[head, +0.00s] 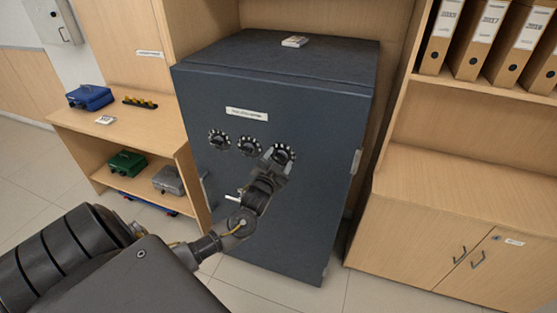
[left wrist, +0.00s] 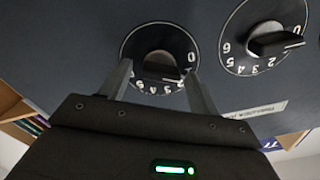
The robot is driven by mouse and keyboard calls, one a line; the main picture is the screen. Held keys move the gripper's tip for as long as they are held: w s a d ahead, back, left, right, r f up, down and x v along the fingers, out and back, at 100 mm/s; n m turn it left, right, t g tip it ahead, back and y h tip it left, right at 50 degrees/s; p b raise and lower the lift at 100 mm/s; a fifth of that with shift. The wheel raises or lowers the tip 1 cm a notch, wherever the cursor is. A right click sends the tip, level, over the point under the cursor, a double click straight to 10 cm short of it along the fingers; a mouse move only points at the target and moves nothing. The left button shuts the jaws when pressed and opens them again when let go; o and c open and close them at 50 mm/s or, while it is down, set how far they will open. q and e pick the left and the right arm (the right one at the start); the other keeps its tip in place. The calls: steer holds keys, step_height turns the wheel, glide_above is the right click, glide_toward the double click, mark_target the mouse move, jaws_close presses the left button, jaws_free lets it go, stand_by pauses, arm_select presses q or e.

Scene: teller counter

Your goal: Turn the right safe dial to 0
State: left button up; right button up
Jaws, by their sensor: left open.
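The dark blue-grey safe (head: 225,180) has a row of three round black dials with white digits. The right safe dial (head: 284,152) is at the right end of the row. My left gripper (head: 276,163) is directly in front of it and partly covers it. In the left wrist view, upside down, this dial (left wrist: 160,52) lies between the two open fingers of my left gripper (left wrist: 159,75). The fingers stand either side of its knob, with no clear contact. The 0 shows at the dial's right edge; I cannot tell the knob's exact setting. My right gripper is out of view.
The middle dial (head: 248,146) and left dial (head: 218,139) sit beside it; a handle (head: 233,197) is below. A shelf with boxes (head: 90,97) stands left, a cabinet with binders (head: 480,40) right. A small packet (head: 295,41) lies on the safe.

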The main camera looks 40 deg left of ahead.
arm_select(q)
steer(key=c, duration=1)
steer(key=shift+n, duration=0.3)
steer(key=n, duration=0.3)
steer(key=shift+n+p, duration=0.35)
steer(key=shift+n, duration=0.75)
